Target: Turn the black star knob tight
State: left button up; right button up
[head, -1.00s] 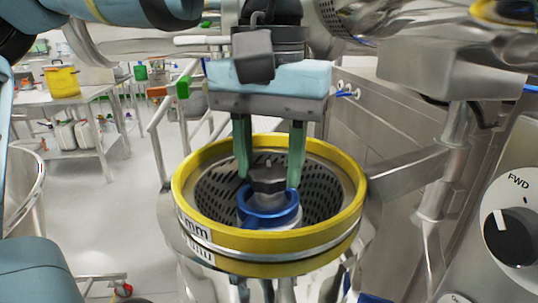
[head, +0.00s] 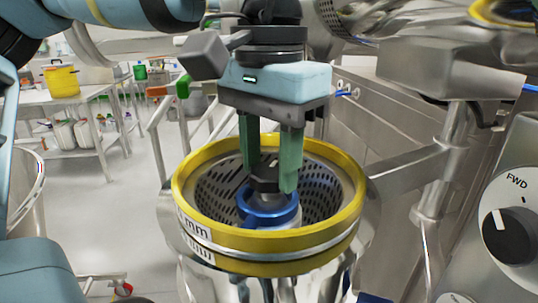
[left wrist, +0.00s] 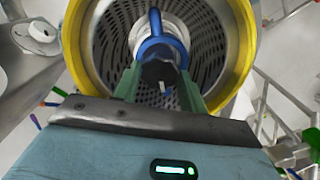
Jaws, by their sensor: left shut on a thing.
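The black star knob (head: 264,181) sits on top of a blue collar (head: 268,208) at the centre of the yellow-rimmed perforated basket (head: 190,228). My left gripper (head: 270,180) points down into the basket, its two green fingers on either side of the knob and shut on it. The near finger partly hides the knob in the head view. In the left wrist view the knob (left wrist: 160,72) shows between the green fingertips, with the blue collar (left wrist: 158,48) behind it. My right gripper is not in view.
A control panel with a FWD dial (head: 510,236) stands at the right edge. A metal post and arm (head: 440,170) stand right of the basket. A railing (head: 160,140) is to the left, and a table with a yellow pot (head: 61,80) stands further back.

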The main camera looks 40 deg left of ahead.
aim_at(269, 170)
pick_arm(q)
jog(key=o, duration=1)
jog(key=shift+r, duration=4)
